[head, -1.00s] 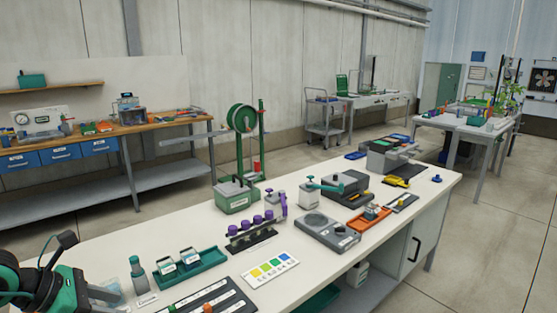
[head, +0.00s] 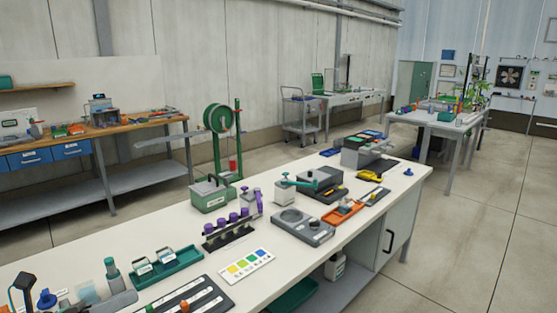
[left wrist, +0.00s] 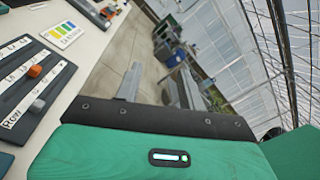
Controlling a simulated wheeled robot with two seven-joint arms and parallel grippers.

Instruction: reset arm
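My left gripper (left wrist: 160,82) shows in the left wrist view with its two grey fingers apart and only floor between them. It is empty. My right gripper is in neither view. The task names no object.
In the left wrist view, open floor (left wrist: 125,55) lies beside the bench.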

